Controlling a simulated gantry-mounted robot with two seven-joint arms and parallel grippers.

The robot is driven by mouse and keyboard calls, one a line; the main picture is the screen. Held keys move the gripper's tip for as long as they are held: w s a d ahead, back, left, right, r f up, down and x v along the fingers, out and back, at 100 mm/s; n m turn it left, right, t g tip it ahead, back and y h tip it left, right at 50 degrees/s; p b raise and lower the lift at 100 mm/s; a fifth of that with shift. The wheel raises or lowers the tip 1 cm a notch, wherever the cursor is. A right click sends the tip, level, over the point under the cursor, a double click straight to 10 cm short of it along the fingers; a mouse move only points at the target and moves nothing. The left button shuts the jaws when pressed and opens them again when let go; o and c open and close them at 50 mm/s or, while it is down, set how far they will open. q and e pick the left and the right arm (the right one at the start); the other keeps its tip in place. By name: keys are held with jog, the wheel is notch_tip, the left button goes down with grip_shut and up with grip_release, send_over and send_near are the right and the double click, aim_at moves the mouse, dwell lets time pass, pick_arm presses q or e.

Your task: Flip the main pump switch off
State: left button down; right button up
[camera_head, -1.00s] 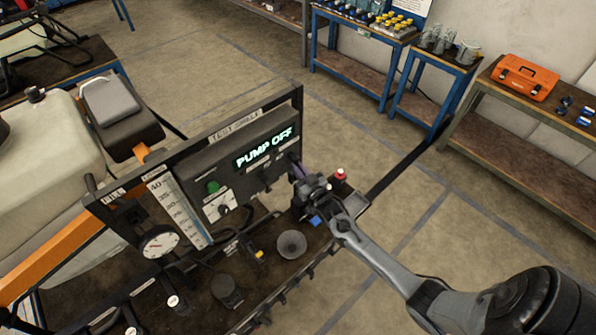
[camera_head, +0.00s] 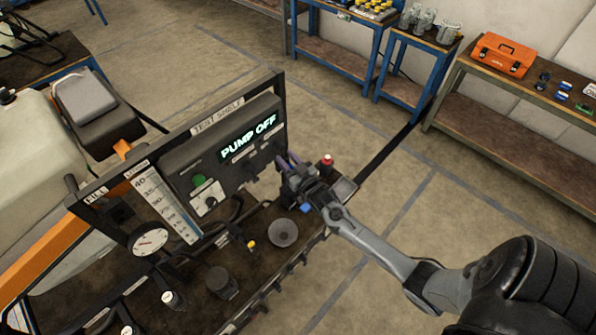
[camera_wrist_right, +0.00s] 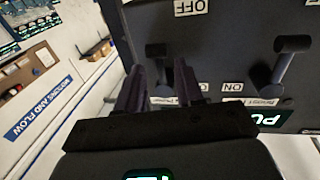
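The dark control panel (camera_head: 225,150) stands upright on the test bench, and its lit display (camera_head: 249,138) reads "PUMP OFF". Two lever switches show in the right wrist view: one lever (camera_wrist_right: 157,50) near the fingers and another lever (camera_wrist_right: 291,45) to the right. An "OFF" label (camera_wrist_right: 192,7) and "ON" labels (camera_wrist_right: 233,87) are on the panel. My right gripper (camera_head: 288,160) is at the panel's right end. In the wrist view its two fingers (camera_wrist_right: 160,75) are apart, with the near lever showing between them; contact cannot be told. My left gripper is not in view.
An orange toolbox (camera_head: 503,56) sits on a far bench. The floor beyond the panel is clear.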

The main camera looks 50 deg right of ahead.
jog(key=b+v, duration=0.1)
jog(key=v, duration=0.8)
jog(key=shift+s, duration=0.3)
